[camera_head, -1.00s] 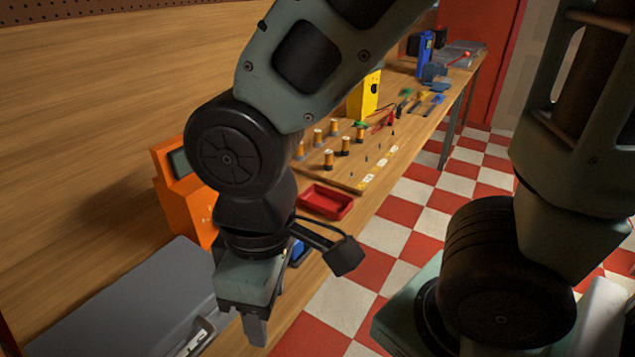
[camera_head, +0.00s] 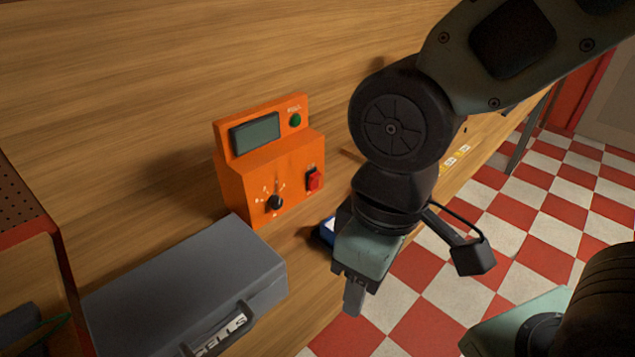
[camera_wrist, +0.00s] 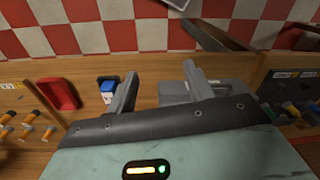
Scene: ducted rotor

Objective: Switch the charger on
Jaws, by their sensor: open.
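The orange charger (camera_head: 285,200) stands on the wooden bench in the head view. It has a dark grey screen (camera_head: 255,135), a green button (camera_head: 295,120) at its upper right, a black knob (camera_head: 275,203) on the lower front and a red switch (camera_head: 315,180) at the lower right. The switch's position is too small to tell. My gripper (camera_head: 354,300) points down in front and to the right of the charger, apart from it. In the wrist view my gripper (camera_wrist: 157,80) has its two fingers spread with nothing between them. The charger is not clearly visible there.
A grey case (camera_head: 185,290) marked "CELLS" lies left of and in front of the charger. A blue item (camera_head: 328,231) sits close behind my gripper. A red tray (camera_wrist: 57,93) and several orange cells (camera_wrist: 28,118) show in the wrist view. Checkered floor (camera_head: 540,200) lies at right.

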